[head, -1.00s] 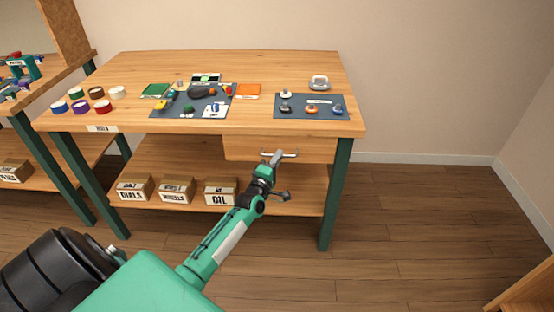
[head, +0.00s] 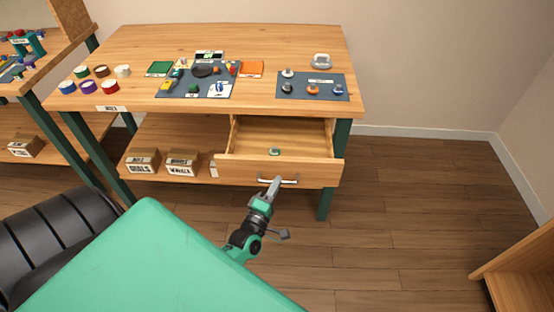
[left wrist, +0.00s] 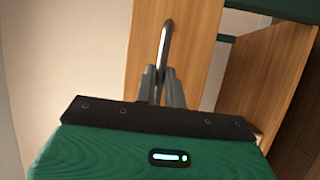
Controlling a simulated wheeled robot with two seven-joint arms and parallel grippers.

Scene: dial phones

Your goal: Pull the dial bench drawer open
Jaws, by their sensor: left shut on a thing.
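The bench drawer (head: 245,170) is open, pulled well out from under the right part of the wooden bench (head: 150,40). A small green and white object (head: 274,152) lies inside it. My left gripper (head: 274,184) is shut on the drawer's metal handle (head: 290,181), near the handle's left part. In the left wrist view the gripper fingers (left wrist: 163,85) close around the handle bar (left wrist: 165,45) in front of the wooden drawer front (left wrist: 190,50). My right gripper is not in view.
On the bench top stand several tape rolls (head: 87,87), a dark mat with parts (head: 225,92) and a second mat with small knobs (head: 312,93). Labelled boxes (head: 142,161) sit on the lower shelf.

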